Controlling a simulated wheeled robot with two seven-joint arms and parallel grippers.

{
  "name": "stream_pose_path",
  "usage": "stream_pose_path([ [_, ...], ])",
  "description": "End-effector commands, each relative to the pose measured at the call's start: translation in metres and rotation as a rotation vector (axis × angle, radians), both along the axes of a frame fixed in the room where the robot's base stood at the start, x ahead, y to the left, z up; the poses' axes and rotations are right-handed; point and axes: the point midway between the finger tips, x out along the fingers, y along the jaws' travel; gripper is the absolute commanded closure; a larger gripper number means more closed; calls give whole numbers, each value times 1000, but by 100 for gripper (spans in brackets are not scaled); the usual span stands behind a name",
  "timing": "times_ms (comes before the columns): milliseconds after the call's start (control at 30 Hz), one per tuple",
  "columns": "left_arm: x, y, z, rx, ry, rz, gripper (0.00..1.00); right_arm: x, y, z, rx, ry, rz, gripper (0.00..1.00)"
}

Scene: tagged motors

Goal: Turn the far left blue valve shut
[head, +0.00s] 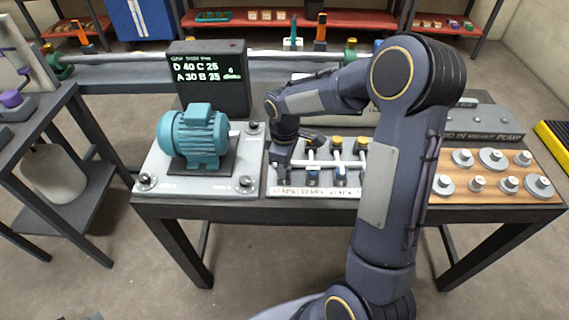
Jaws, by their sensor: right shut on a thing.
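A pale valve board (315,190) with white pipes lies on the table. Yellow-topped valves (336,141) stand along its back row. A blue valve (341,173) shows in its front row. My right gripper (280,162) points down over the left end of this front row and is shut there on what looks like the far left blue valve. That valve is hidden behind the gripper, so its handle angle cannot be seen. My right arm also covers the right part of the board. My left gripper is not in view.
A teal motor (196,138) sits on a grey plate (215,187) left of the board. A black display (208,75) stands behind it. Metal weights (509,184) lie on a wooden board at the right. Another table (70,130) stands at the left.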

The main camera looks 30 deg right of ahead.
Motion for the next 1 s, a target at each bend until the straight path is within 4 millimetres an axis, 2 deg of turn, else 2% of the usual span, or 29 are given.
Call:
stream_pose_path([
  [300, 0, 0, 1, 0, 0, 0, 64, 1, 0, 1, -1, -3, 92, 94],
  [767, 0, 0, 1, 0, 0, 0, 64, 1, 0, 1, -1, -4, 105, 94],
  [800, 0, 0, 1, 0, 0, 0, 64, 1, 0, 1, -1, -4, 105, 69],
  [933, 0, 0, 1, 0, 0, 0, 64, 1, 0, 1, -1, -2, 104, 52],
  [1000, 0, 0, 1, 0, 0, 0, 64, 1, 0, 1, -1, -2, 103, 50],
])
